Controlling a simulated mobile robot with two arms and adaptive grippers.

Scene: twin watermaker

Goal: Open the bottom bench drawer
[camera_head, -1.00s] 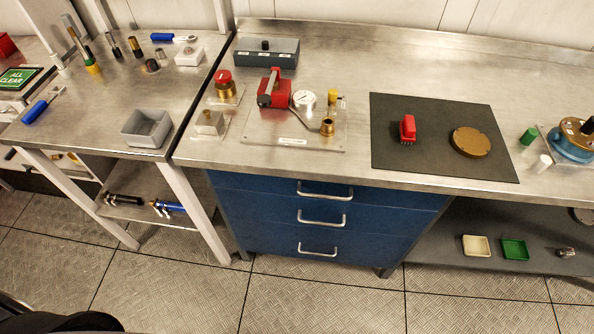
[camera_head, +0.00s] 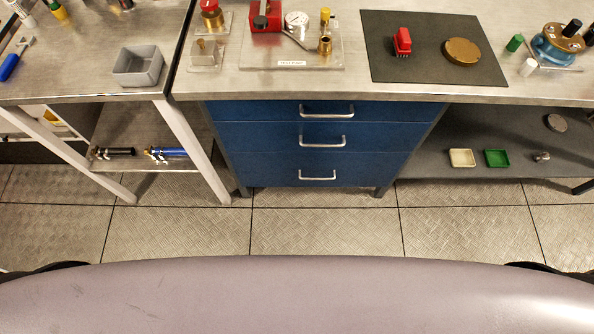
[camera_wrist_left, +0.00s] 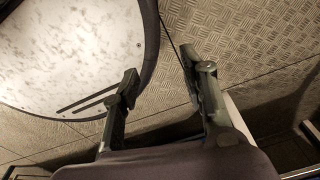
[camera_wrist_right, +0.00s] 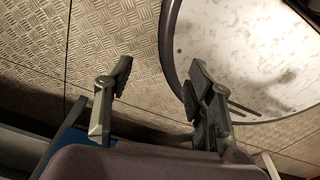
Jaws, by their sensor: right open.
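The blue bench drawer unit stands under the steel bench, with three drawers stacked and all closed. The bottom drawer (camera_head: 270,170) has a silver bar handle (camera_head: 317,176) low on its front. My left gripper (camera_wrist_left: 160,62) shows only in the left wrist view, fingers apart with nothing between them, over the floor. My right gripper (camera_wrist_right: 158,85) shows only in the right wrist view, open and empty over the floor. Neither gripper is in the head view, and neither touches the drawer.
The bench top (camera_head: 210,85) overhangs the drawers. A table leg (camera_head: 198,150) stands left of the unit. A lower shelf (camera_head: 500,140) at right holds a cream tray (camera_head: 461,158) and a green tray (camera_head: 497,158). The tiled floor (camera_head: 320,222) before the drawers is clear.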

